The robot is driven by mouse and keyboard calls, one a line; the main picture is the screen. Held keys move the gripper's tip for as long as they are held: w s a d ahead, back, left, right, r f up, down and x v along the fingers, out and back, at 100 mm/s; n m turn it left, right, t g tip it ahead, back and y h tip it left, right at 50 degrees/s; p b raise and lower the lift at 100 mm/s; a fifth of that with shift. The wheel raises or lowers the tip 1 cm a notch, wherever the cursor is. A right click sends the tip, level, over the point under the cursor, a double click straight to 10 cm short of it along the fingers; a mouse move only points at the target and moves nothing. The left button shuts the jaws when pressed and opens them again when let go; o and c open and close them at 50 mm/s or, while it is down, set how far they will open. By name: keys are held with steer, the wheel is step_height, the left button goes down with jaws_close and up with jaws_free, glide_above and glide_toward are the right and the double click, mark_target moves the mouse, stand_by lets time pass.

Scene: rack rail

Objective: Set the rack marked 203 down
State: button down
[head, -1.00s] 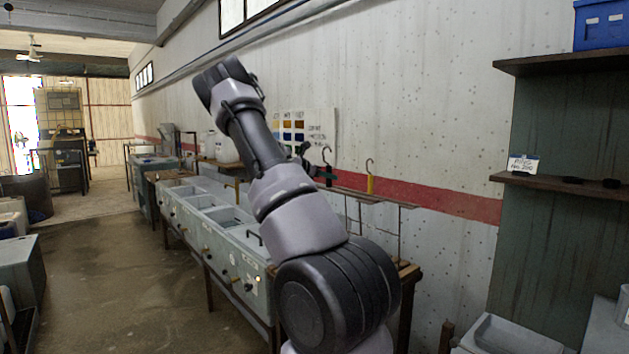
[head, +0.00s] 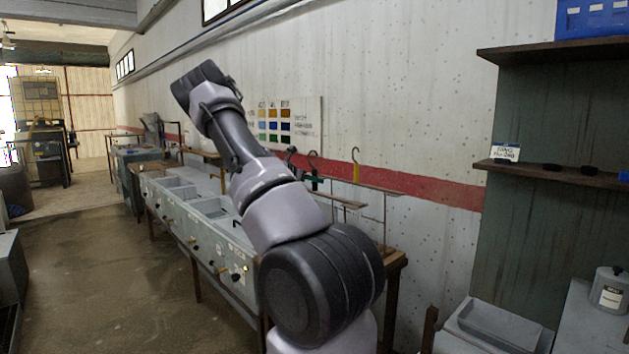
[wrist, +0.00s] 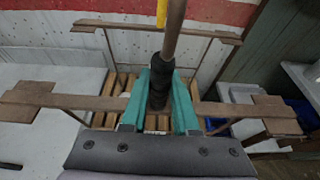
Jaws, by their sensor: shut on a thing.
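My gripper (wrist: 161,98) has teal fingers closed around the black sleeve (wrist: 160,80) on the stem of a rack. That rack's brown crossbar (wrist: 70,102) runs left and right of the fingers in the wrist view, with a wider piece at each end. In the head view its dark hook (head: 313,160) shows beyond my arm. No number is readable on it. A second rack (wrist: 100,24) with a yellow-sleeved hook (head: 356,166) stands behind, nearer the wall. The lower part of the held rack is mostly hidden, so I cannot tell whether it touches anything.
A slatted wooden surface (wrist: 121,84) lies below the held rack. A row of grey tanks (head: 205,225) runs along the wall to the left. On the right are a shelf (head: 560,177) with a small card (head: 505,153), a grey tray (head: 497,325) and a container (head: 608,290).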

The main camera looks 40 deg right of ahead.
steer(key=shift+f, duration=0.3)
stand_by(0.4)
jaws_free()
steer(key=shift+f, duration=0.1)
stand_by(0.8)
steer(key=a, duration=1.1)
steer(key=shift+a, duration=0.15)
stand_by(1.2)
steer(key=shift+s, duration=0.1)
stand_by(0.4)
